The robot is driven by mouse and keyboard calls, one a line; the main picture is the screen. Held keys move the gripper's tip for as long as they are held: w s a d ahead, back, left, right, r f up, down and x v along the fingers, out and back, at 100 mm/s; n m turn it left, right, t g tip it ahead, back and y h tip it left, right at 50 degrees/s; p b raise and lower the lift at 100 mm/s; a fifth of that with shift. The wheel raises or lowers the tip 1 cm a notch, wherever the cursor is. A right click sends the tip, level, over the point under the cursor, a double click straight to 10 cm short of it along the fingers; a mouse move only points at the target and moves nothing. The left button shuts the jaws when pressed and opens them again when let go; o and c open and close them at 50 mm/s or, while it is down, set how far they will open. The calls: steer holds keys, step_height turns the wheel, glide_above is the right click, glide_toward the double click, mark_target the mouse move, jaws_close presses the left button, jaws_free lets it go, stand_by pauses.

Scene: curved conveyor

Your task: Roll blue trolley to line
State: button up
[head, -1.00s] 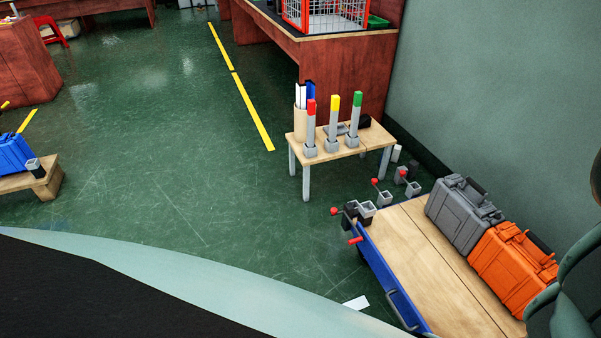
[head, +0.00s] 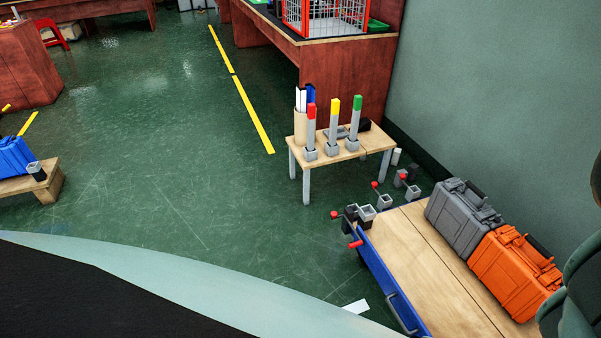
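The blue trolley (head: 376,259) stands at the lower right in the head view, with a wooden top (head: 428,262) and a blue side with a handle (head: 404,314). A grey case (head: 463,217) and an orange case (head: 513,273) lie on its right side. Yellow floor lines (head: 254,117) run along the green floor at the upper middle. A shorter yellow line (head: 28,123) shows at the left edge. Part of my arm is at the lower right edge, but my gripper is not in view.
A small wooden table (head: 376,141) with red, yellow and green-topped posts stands just beyond the trolley. Grey and black sockets with red knobs sit by its far end. A low wooden platform (head: 50,187) with a blue case is at left. The middle floor is clear.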

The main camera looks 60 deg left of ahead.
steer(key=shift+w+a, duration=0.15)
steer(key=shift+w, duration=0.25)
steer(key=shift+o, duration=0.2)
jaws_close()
